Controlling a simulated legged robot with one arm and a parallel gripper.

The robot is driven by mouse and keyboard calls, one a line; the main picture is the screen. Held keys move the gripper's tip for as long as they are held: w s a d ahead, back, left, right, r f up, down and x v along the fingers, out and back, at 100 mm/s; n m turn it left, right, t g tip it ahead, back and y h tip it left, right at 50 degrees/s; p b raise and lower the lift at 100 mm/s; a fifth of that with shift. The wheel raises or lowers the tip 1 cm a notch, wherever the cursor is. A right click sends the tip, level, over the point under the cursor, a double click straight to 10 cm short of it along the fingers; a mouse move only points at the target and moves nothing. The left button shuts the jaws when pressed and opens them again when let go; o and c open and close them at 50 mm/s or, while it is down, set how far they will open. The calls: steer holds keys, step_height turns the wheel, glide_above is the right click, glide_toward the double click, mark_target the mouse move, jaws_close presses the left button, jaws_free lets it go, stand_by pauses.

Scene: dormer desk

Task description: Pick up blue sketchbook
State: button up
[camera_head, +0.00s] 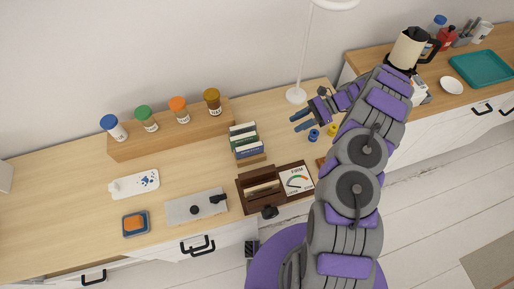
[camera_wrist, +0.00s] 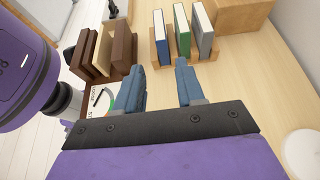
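The blue sketchbook (camera_head: 250,153) stands upright in a small wooden rack (camera_head: 253,160) with a green book and a grey book, nearest the desk's front edge. In the wrist view the blue sketchbook (camera_wrist: 161,38) is the leftmost of the three, ahead of my fingers. My gripper (camera_head: 301,121) is to the right of the rack in the head view, above the desk. In the wrist view my gripper (camera_wrist: 160,67) has its two blue fingers spread, with nothing held between them. The sketchbook is apart from the fingers.
A dark brown organizer (camera_head: 243,198) with a dial card (camera_head: 297,179) lies in front of the rack. A wooden riser (camera_head: 168,133) with several capped jars stands behind left. A white lamp (camera_head: 296,96) stands behind my gripper.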

steer(key=b, duration=0.1)
glide_toward(251, 146)
steer(key=b+x, duration=0.1)
steer(key=x, duration=0.3)
steer(key=shift+w+b, duration=0.15)
steer(key=shift+b, duration=0.2)
steer(key=shift+b+x, duration=0.9)
steer(key=shift+x, duration=1.75)
steer(key=shift+d, duration=0.1)
steer(key=shift+c, duration=0.4)
jaws_close()
